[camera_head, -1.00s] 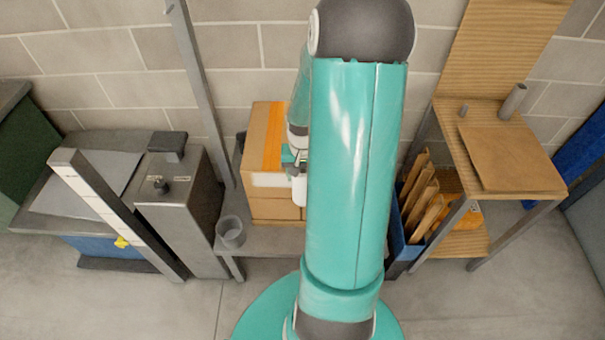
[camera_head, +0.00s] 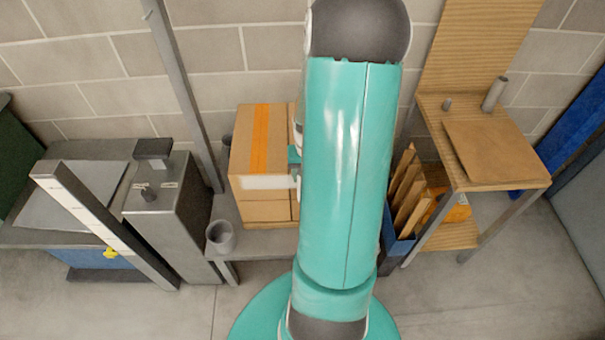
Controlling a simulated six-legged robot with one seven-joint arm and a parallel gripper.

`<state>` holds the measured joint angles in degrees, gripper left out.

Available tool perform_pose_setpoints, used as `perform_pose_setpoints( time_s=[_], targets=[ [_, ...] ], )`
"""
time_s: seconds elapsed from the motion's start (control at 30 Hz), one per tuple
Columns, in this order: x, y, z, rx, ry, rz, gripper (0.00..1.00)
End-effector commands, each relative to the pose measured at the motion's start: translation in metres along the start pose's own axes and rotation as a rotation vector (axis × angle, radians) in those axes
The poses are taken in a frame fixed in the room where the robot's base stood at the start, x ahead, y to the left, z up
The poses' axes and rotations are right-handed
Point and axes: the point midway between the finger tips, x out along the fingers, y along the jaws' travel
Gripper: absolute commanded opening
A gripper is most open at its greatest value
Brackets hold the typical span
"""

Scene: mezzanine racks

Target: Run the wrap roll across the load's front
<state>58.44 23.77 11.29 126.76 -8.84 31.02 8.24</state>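The load is a stack of cardboard boxes (camera_head: 268,206) with an orange strip over its top, standing against the wall. A pale band (camera_head: 264,182) runs across its front from near the left edge to where my arm covers the view. I cannot tell whether it is film or a label. My gripper (camera_head: 296,168) is at the right part of the load's front. Only a teal bit and a small pale edge of it show left of my arm. Its fingers and the wrap roll are hidden behind the arm, so I cannot see the grip.
The load's low grey bench also bears a grey cup (camera_head: 221,237) at its front left. A grey metal cabinet (camera_head: 171,215) and a slanted post stand left. A blue bin (camera_head: 400,245) of cardboard pieces and a wooden shelf unit (camera_head: 505,180) stand right. The floor in front is clear.

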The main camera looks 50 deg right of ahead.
Motion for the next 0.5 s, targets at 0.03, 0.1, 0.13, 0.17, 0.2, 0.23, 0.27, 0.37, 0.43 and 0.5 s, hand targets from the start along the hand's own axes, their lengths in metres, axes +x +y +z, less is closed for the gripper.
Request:
perform_pose_setpoints(
  time_s=[0.03, 0.1, 0.13, 0.17, 0.2, 0.23, 0.27, 0.37, 0.43, 0.5],
  targets=[
    [-0.001, 0.003, -0.003, 0.002, 0.008, 0.0, 0.22],
    [-0.002, 0.005, -0.004, 0.002, 0.009, 0.0, 0.22],
    [-0.002, 0.006, -0.004, 0.002, 0.009, 0.0, 0.22],
    [-0.002, 0.006, -0.004, 0.002, 0.01, 0.0, 0.22],
    [-0.002, 0.007, -0.004, 0.002, 0.01, 0.0, 0.22],
    [-0.002, 0.008, -0.004, 0.002, 0.011, 0.0, 0.22],
    [-0.002, 0.009, -0.004, 0.002, 0.011, 0.0, 0.22],
    [-0.002, 0.015, -0.004, 0.004, 0.013, 0.0, 0.22],
    [-0.002, 0.019, -0.004, 0.004, 0.013, 0.0, 0.22],
    [-0.002, 0.024, -0.004, 0.003, 0.014, 0.0, 0.22]
  ],
)
